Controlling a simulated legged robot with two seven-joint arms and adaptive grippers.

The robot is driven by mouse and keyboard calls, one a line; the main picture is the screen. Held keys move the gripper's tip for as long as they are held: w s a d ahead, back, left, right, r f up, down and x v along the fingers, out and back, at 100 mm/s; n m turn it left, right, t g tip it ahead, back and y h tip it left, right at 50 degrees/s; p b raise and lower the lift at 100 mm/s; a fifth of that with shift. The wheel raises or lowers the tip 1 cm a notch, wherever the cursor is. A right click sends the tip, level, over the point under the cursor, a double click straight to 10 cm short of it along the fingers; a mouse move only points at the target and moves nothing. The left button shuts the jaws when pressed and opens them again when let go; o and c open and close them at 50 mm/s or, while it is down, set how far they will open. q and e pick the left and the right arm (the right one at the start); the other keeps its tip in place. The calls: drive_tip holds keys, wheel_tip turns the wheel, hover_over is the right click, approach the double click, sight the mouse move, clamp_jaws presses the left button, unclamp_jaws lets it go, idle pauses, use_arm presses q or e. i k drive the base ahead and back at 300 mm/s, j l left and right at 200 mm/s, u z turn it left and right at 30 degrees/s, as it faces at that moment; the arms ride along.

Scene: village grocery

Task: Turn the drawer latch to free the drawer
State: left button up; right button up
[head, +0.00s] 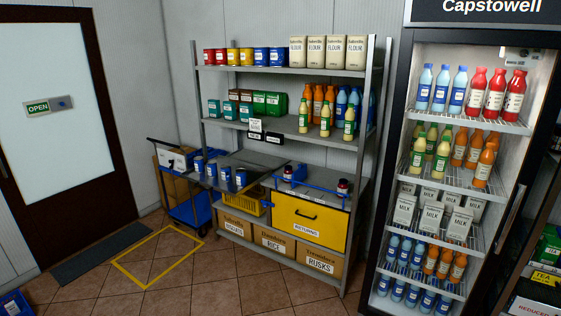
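The yellow drawer (290,222), labelled "RETURNS", sits on the lower part of the grey shelf rack. Its front looks closed and carries a dark handle (306,215) at the middle. Blue bars (312,188) run along the top of the drawer unit. The latch is too small to tell apart from these parts, so I cannot see how it is turned. Neither of my grippers is in view.
Boxes (272,243) line the rack's bottom shelf. A yellow crate (247,203) is left of the drawer. A blue cart (188,212) stands left of the rack, a drinks fridge (388,190) right. Tiled floor with a yellow outline (148,284) is clear in front.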

sight(266, 204)
drive_tip(key=i+j, duration=0.25)
drive_tip(key=i, duration=0.25)
drive_tip(key=i+j, duration=0.25)
drive_tip(key=i, duration=0.25)
drive_tip(key=i+j, duration=0.25)
drive_tip(key=i, duration=0.25)
drive_tip(key=i+j+z, duration=0.1)
drive_tip(key=i+j, duration=0.7)
